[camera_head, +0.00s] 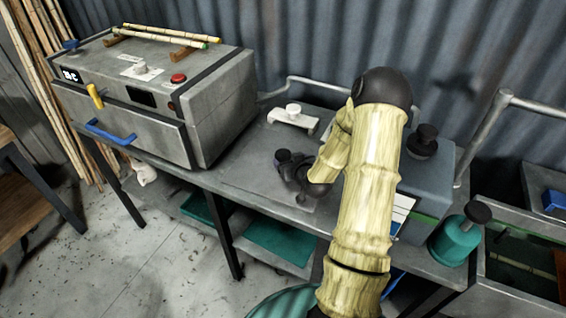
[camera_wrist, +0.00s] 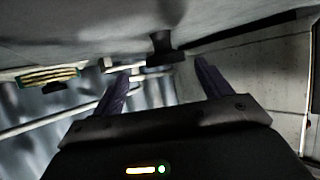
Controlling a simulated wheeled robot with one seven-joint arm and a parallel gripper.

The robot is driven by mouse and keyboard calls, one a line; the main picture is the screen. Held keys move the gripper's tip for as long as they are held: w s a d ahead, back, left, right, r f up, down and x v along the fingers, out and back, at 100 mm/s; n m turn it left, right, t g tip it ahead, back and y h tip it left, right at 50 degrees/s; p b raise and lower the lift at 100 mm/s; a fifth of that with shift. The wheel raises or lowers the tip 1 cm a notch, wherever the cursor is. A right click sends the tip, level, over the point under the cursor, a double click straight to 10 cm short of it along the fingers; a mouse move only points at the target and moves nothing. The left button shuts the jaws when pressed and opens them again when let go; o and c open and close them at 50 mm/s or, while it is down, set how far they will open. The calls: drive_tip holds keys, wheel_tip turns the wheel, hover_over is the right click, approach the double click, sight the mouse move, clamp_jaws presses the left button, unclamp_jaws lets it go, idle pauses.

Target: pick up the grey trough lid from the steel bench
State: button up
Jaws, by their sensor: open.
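The grey trough lid (camera_head: 248,172) lies flat on the steel bench (camera_head: 206,178), right of the big grey box. My gripper (camera_head: 294,172) is low over the lid's right part. A dark knob shows beside it, and the two partly blend together. In the wrist view, which looks upside down, the lid's grey surface (camera_wrist: 90,28) fills the top. The black knob (camera_wrist: 165,50) stands on it, between and beyond the two fingers of my gripper (camera_wrist: 161,68). The fingers are open, with nothing visibly held. Whether they touch the lid cannot be told.
The grey box (camera_head: 215,105) with blue handles stands to the left. A white-handled piece (camera_head: 293,116) lies behind the lid. A blue-grey container (camera_head: 430,170) stands to the right, partly behind my arm, with a teal canister (camera_head: 455,242) near it. A pipe rail runs behind.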

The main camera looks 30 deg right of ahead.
sight(283, 154)
drive_tip(key=shift+w+f, duration=0.15)
drive_tip(key=shift+w, duration=0.15)
drive_tip(key=shift+a+r+p+x, duration=0.15)
drive_tip(key=shift+p+x, duration=0.15)
drive_tip(key=shift+x, duration=0.55)
drive_tip(key=shift+a+p+x, duration=0.1)
drive_tip(key=shift+p+x, duration=0.25)
drive_tip(key=shift+x, duration=0.55)
drive_tip(key=shift+a+r+p+x, duration=0.15)
drive_tip(key=shift+p+x, duration=0.15)
drive_tip(key=shift+x, duration=0.55)
drive_tip(key=shift+w+f, duration=0.1)
drive_tip(key=shift+w, duration=0.05)
drive_tip(key=c, duration=1.5)
